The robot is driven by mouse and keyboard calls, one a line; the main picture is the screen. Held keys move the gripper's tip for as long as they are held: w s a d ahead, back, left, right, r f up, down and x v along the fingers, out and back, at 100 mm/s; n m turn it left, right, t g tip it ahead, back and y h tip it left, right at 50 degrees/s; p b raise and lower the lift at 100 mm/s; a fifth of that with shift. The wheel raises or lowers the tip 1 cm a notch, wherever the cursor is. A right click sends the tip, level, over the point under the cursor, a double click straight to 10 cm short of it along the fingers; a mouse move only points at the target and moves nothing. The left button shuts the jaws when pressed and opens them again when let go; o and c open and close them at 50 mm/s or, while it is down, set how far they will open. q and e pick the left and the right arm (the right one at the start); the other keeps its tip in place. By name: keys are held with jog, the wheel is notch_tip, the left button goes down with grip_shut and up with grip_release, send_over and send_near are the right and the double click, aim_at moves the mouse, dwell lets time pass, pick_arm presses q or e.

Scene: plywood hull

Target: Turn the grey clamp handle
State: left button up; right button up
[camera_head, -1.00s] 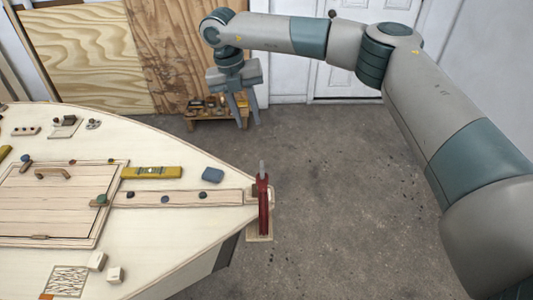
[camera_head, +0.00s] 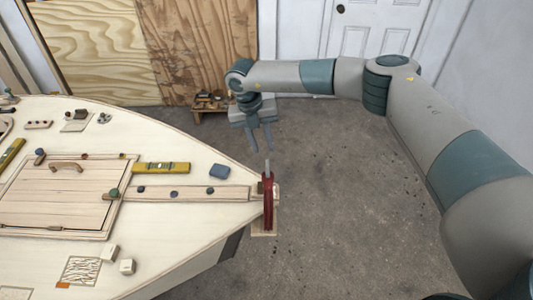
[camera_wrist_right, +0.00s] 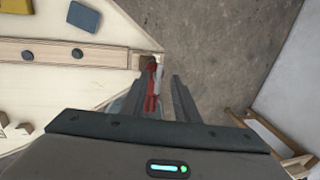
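A red clamp (camera_head: 268,203) is fixed at the pointed tip of the plywood hull (camera_head: 190,232). Its grey handle (camera_head: 267,166) sticks up from the top of the red body. My right gripper (camera_head: 261,150) points down just behind the handle in the head view, its two fingers apart and empty. In the right wrist view the open fingers (camera_wrist_right: 158,77) show with the red clamp (camera_wrist_right: 153,88) seen between them, farther off. The grey handle is hard to make out there. I see no contact. My left gripper is not in view.
A yellow level (camera_head: 161,168) and a blue block (camera_head: 219,171) lie on the deck near the tip. A closed hatch (camera_head: 55,200) is at the left. A low wooden stand (camera_head: 211,108) is by the back wall. The floor right of the hull is clear.

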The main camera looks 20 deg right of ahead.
aim_at(267, 161)
jog(key=f+p, duration=0.1)
jog(key=f, duration=0.1)
jog(key=d+f+p, duration=0.1)
jog(key=f, duration=0.2)
jog(key=shift+s, duration=0.2)
jog(key=shift+d+f, duration=0.15)
jog(key=shift+f, duration=0.7)
grip_shut()
